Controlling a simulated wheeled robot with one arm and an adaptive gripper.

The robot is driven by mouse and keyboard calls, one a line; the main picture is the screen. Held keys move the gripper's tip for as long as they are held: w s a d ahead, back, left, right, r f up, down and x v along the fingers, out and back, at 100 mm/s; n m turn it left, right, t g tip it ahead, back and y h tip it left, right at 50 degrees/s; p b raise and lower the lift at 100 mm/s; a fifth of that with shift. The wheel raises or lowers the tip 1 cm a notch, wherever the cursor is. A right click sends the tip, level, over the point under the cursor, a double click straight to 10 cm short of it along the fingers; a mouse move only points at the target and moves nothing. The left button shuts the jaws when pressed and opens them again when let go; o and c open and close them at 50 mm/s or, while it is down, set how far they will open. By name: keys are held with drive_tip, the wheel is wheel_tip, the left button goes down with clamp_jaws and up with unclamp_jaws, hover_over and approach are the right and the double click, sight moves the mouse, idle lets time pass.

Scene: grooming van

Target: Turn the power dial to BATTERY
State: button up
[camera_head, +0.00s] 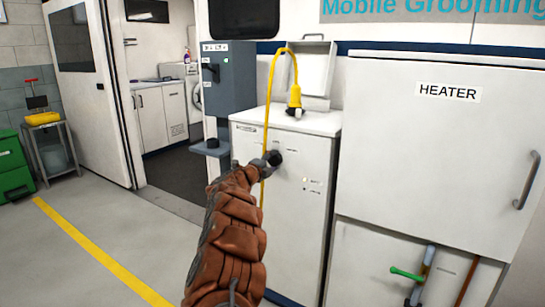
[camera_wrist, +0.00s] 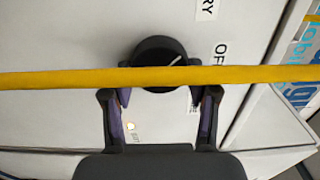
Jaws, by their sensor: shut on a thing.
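The black round power dial (camera_wrist: 158,48) sits on the white cabinet's front panel in the wrist view. Its white pointer line slants to the upper right, roughly toward the OFF label (camera_wrist: 221,52). A partly cut-off label ending in "RY" (camera_wrist: 206,9) is above OFF. My gripper (camera_wrist: 161,100) has one finger on each side of the dial's near edge and is shut on it. The dial (camera_head: 274,157) also shows in the head view at my gripper (camera_head: 264,163). The yellow cable (camera_wrist: 60,78) crosses in front of the dial and hides part of it and the fingertips.
The yellow cable hangs from a yellow plug (camera_head: 294,97) on the white cabinet (camera_head: 300,225). A grey switch box (camera_head: 231,75) stands to the left. The HEATER cabinet (camera_head: 430,150) is to the right. Open floor (camera_head: 65,260) lies to the left.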

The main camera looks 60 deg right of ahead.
drive_tip(key=shift+r+n, duration=0.1)
drive_tip(key=shift+n, duration=0.2)
drive_tip(key=o, duration=1.2)
drive_tip(key=shift+a, duration=0.1)
drive_tip(key=shift+a+f, duration=0.2)
drive_tip(key=shift+a, duration=0.2)
drive_tip(key=shift+s+a+r, duration=0.1)
drive_tip(key=shift+a, duration=2.65)
drive_tip(key=shift+s+a, duration=0.1)
drive_tip(key=shift+a, duration=2.65)
